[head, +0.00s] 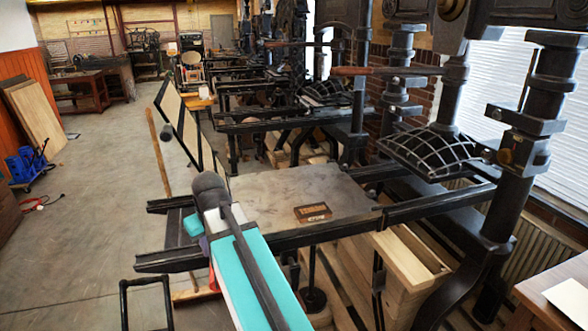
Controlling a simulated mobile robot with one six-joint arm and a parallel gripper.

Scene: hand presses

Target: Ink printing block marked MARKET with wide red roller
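A small dark brown block (313,213) with pale, raised-looking lettering lies on the grey bed plate (280,188) of the nearest hand press. The lettering is too small to read, so I cannot tell whether it says MARKET. My teal and white arm reaches up from the bottom edge, left of the block, and covers part of the bed's left side. Its fingertips do not show, so I cannot see what it holds. A small strip of red shows beside my arm, too little to identify. I cannot make out a wide red roller.
The press's dark rails and column (528,130) stand around the bed. A wooden box (410,250) sits below its front rail. A wooden table (560,295) with white paper is at the lower right. More presses line the back. The floor (100,215) at left is mostly open.

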